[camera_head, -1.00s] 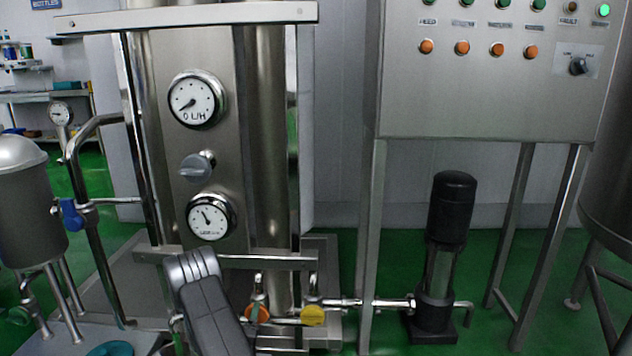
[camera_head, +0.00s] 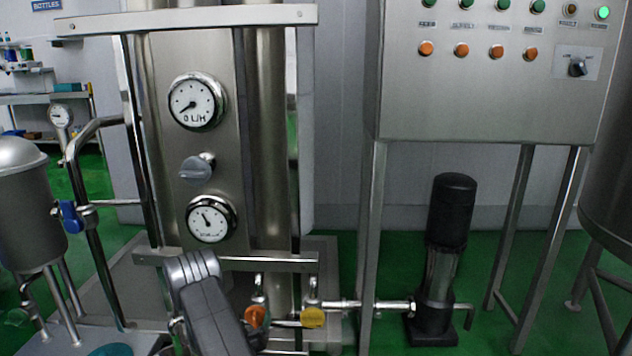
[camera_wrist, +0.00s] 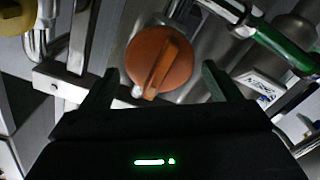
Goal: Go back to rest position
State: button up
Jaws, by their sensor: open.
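My gripper (camera_wrist: 160,90) is open in the wrist view, with its two dark fingers apart. An orange valve knob (camera_wrist: 160,62) shows just beyond and between the fingertips; I cannot tell how near it is. Nothing is held. In the head view my grey arm link rises at the bottom centre and hides part of the machine, and my gripper is not visible there. The orange knob (camera_head: 257,317) shows beside the arm, and a yellow knob (camera_head: 313,317) sits to its right.
A steel column with two gauges (camera_head: 197,101) stands behind my arm. A control cabinet (camera_head: 480,110) on legs is at right, with a black pump (camera_head: 450,215) below. A steel vessel (camera_head: 30,200) with a blue valve (camera_head: 70,216) is at left. Green floor shows between them.

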jog(key=m, duration=0.5)
jog(key=shift+d+m, duration=0.15)
jog(key=shift+m, duration=0.25)
jog(key=shift+r, duration=0.1)
